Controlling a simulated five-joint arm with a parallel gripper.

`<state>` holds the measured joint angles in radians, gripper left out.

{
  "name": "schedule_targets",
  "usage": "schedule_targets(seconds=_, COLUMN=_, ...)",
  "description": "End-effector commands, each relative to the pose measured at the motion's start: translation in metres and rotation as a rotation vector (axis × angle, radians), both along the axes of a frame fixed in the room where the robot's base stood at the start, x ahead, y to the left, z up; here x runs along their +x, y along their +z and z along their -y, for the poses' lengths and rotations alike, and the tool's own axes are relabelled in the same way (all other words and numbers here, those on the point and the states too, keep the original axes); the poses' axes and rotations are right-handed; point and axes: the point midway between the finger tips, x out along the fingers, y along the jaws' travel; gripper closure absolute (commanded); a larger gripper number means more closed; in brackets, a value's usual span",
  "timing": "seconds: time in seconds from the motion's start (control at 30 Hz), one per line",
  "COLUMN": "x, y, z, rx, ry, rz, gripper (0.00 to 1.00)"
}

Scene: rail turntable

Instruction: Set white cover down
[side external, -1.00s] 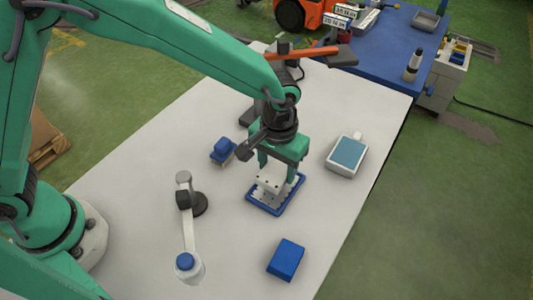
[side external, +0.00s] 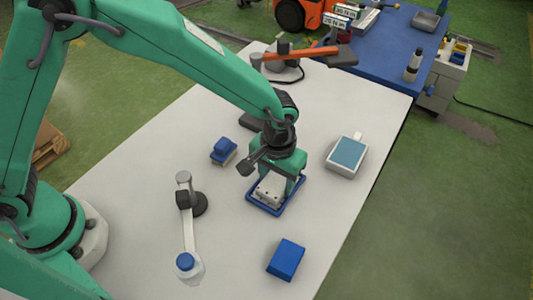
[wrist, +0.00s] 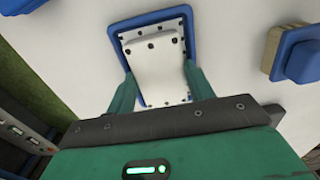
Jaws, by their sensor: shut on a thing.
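The white cover (side external: 268,191) is a blocky white piece between the fingers of my gripper (side external: 276,188). It also shows in the wrist view (wrist: 155,67), with a green finger on either side of it. My gripper is shut on it, pointing down over a blue tray (side external: 262,207). The tray's blue rim (wrist: 150,16) surrounds a pale plate with dark dots beneath the cover. The cover is low, within the rim's outline. I cannot tell whether it touches the plate.
A blue-topped brush-like piece (side external: 223,150) stands to the left. A blue block (side external: 286,260) lies in front, and a white box with a teal top (side external: 347,154) is to the right. A jointed white stand (side external: 188,230) is at front left. Table between them is clear.

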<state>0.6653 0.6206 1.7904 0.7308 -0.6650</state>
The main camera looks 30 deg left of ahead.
Motion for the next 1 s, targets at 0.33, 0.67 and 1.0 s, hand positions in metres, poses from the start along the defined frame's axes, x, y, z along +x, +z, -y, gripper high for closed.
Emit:
schedule_targets(seconds=0.33, x=0.000, y=-0.010, z=0.000, rx=0.000, ry=0.000, rz=-0.001, gripper=0.79)
schedule_targets(seconds=0.67, x=-0.001, y=-0.013, z=-0.001, rx=0.002, ry=0.000, rz=-0.003, gripper=0.29)
schedule_targets(seconds=1.0, x=-0.001, y=-0.004, z=-0.001, rx=0.002, ry=0.000, rz=-0.002, gripper=0.26)
